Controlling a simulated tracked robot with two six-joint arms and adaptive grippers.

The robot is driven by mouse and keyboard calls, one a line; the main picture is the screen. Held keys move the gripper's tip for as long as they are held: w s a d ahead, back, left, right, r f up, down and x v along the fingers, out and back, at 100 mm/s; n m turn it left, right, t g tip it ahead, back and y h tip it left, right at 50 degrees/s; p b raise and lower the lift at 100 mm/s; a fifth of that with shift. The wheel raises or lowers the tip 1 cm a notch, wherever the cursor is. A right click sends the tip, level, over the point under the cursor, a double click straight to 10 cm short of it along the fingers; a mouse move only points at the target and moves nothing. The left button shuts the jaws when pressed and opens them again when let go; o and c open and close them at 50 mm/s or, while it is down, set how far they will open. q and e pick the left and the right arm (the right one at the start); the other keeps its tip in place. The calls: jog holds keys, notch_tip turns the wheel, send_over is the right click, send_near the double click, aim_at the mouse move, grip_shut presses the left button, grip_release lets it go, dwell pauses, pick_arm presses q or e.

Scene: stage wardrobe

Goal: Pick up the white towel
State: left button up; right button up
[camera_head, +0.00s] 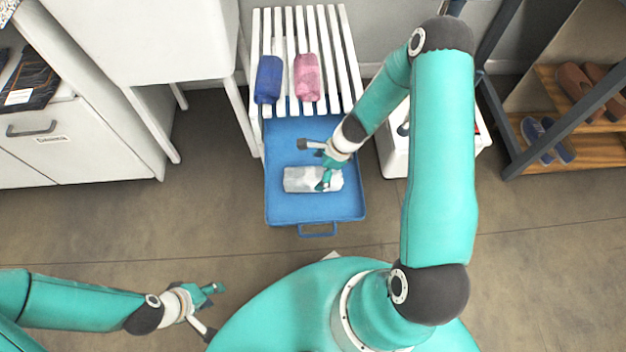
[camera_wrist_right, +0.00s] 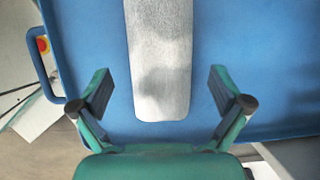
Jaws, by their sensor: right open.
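The white towel (camera_head: 301,180) is rolled and lies on the blue tray (camera_head: 315,211). In the right wrist view the towel (camera_wrist_right: 160,58) runs up the picture, its near end between my two fingertips, with blue surface showing on both sides. My right gripper (camera_head: 313,164) is open above the towel, near its right part, and covers some of it in the head view. In the right wrist view the gripper (camera_wrist_right: 161,88) shows no finger touching the towel. My left gripper (camera_head: 211,311) is open and empty at the lower left, over the floor, away from the tray.
A blue roll (camera_head: 268,80) and a pink roll (camera_head: 307,77) lie on the white slatted rack (camera_head: 334,50) behind the tray. A white box (camera_head: 392,154) stands right of the tray. Shoes (camera_head: 574,82) sit on a wooden shelf at the right. White cabinets stand at left.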

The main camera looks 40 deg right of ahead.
aim_at(315, 175)
jog(key=b+x, duration=0.1)
jog(key=x, duration=0.2)
jog(key=shift+f+b, duration=0.25)
jog(key=shift+b, duration=0.15)
pick_arm(q)
notch_tip(315, 175, down, 3)
jog(key=shift+r, duration=0.15)
pick_arm(e)
jog(key=c, duration=1.1)
jog(key=shift+o, duration=0.2)
pick_arm(q)
jog(key=shift+r, duration=0.15)
pick_arm(e)
jog(key=shift+r, duration=0.15)
